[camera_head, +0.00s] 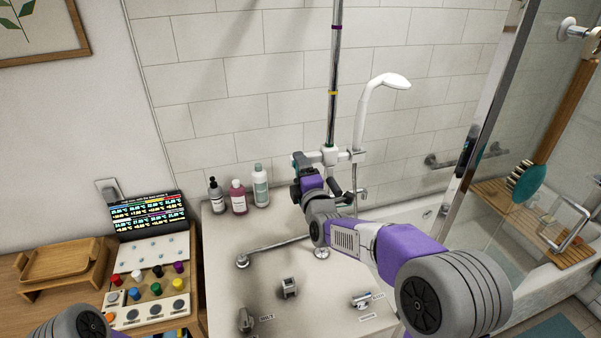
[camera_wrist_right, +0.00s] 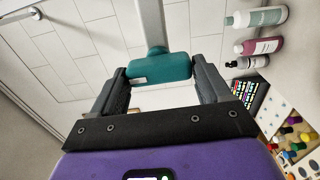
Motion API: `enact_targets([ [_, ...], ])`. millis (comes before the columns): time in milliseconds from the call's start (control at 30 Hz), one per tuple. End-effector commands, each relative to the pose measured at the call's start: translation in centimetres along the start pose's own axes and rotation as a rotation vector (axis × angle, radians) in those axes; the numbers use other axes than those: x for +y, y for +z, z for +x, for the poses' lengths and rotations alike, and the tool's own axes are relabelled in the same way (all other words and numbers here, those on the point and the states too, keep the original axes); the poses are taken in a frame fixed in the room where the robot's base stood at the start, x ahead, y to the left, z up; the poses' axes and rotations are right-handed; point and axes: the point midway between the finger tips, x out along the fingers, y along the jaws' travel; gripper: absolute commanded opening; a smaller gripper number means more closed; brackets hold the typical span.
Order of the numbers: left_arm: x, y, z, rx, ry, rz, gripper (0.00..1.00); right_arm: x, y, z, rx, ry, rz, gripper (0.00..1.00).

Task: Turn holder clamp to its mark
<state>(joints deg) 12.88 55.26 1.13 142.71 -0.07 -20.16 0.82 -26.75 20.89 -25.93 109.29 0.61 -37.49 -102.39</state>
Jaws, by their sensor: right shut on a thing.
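The white holder clamp (camera_head: 331,156) sits on a vertical chrome rail (camera_head: 334,65) against the tiled wall. A white shower head (camera_head: 390,81) on a curved stem stands at the clamp's right side. The rail carries a purple band (camera_head: 336,27) and a yellow band (camera_head: 333,93). My right gripper (camera_head: 299,160) is at the clamp's left end. In the right wrist view, my right gripper (camera_wrist_right: 160,75) is shut on a teal grip (camera_wrist_right: 160,67) at the end of a pale bar (camera_wrist_right: 151,22). My left gripper is out of view.
Several bottles (camera_head: 239,197) stand on the ledge left of my right arm. A display (camera_head: 148,215) and a panel of coloured knobs (camera_head: 148,290) are at the left. A glass screen edge (camera_head: 487,110) and a wooden bath rack (camera_head: 505,205) are at the right.

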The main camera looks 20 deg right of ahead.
Motion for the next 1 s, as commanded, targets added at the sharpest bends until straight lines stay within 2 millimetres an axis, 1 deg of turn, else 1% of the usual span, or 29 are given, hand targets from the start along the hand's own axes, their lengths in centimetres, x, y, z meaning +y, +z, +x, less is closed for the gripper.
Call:
enact_targets([
  [67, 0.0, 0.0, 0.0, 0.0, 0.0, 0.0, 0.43, 0.1, 0.0, 0.0, 0.0, 0.002, -0.004, 0.47],
  [100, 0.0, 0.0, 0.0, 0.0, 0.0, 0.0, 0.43, 0.1, 0.0, 0.0, 0.0, 0.002, -0.004, 0.83],
  [200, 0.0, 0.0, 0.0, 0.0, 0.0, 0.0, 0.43, 0.1, 0.0, 0.0, 0.0, 0.002, -0.003, 0.98],
  [467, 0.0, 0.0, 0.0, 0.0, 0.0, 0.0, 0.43, 0.0, 0.0, 0.0, 0.0, 0.001, -0.001, 0.98],
  [567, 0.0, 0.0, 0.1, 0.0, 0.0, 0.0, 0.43, 0.1, 0.0, -0.5, 0.0, 0.002, 0.0, 0.98],
  [667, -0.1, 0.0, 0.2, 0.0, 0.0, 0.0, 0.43, 0.1, 0.0, -1.6, 0.001, 0.003, 0.001, 0.98],
  [900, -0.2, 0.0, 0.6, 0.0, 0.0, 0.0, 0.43, 0.0, 0.0, -5.4, 0.001, 0.002, 0.002, 0.98],
  [1000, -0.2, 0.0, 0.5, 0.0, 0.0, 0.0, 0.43, 0.1, 0.0, -6.5, 0.001, 0.002, 0.001, 0.98],
])
